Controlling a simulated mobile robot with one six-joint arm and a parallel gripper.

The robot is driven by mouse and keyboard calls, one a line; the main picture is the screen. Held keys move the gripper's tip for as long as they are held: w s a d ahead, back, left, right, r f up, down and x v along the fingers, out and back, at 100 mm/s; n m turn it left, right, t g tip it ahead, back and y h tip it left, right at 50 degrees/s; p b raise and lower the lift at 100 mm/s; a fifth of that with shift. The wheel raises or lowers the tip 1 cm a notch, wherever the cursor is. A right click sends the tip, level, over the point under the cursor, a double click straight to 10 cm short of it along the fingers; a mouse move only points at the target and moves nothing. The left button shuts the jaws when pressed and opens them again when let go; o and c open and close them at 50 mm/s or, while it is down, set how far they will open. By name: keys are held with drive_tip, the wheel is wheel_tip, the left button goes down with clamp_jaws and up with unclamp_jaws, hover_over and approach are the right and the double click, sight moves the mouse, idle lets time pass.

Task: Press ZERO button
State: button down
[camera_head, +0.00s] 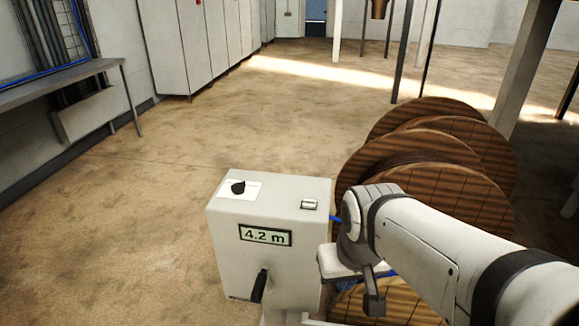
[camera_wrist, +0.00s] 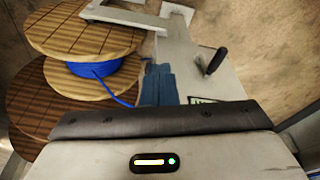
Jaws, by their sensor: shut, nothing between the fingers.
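The white sheeter box (camera_head: 235,270) stands at the centre of the head view. Its front has a lit display (camera_head: 265,237) reading 4.2 m. A small button-like part (camera_head: 309,204) sits on the right of its top. I cannot read a ZERO label on it. My gripper (camera_head: 373,303) is to the right of the box, pointing down, below the level of its top and apart from the button. In the wrist view my gripper (camera_wrist: 158,82) is shut and empty beside the box, and only an edge of the display (camera_wrist: 203,99) shows.
A black knob (camera_head: 238,187) on a white plate is on the box's top left. A black crank handle (camera_head: 259,286) sticks out from its front. Large wooden cable reels (camera_head: 450,150) stand close behind my arm, one with blue cable (camera_wrist: 95,68). The floor to the left is clear.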

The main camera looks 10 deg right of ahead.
wheel_tip(320, 180, up, 8)
drive_tip(key=m+t+y+p, duration=0.5)
drive_tip(key=m+p, duration=0.8)
drive_tip(key=m, duration=0.9)
hover_over(312, 205)
drive_tip(key=h, duration=0.1)
drive_tip(key=shift+w+d+f+t, duration=0.1)
drive_tip(key=shift+f+t, duration=0.05)
drive_tip(key=shift+t, duration=0.25)
wheel_tip(312, 205, down, 8)
drive_tip(key=b, duration=0.7)
drive_tip(key=shift+f, duration=0.15)
drive_tip(key=shift+f+b, duration=0.3)
drive_tip(key=shift+b, duration=0.25)
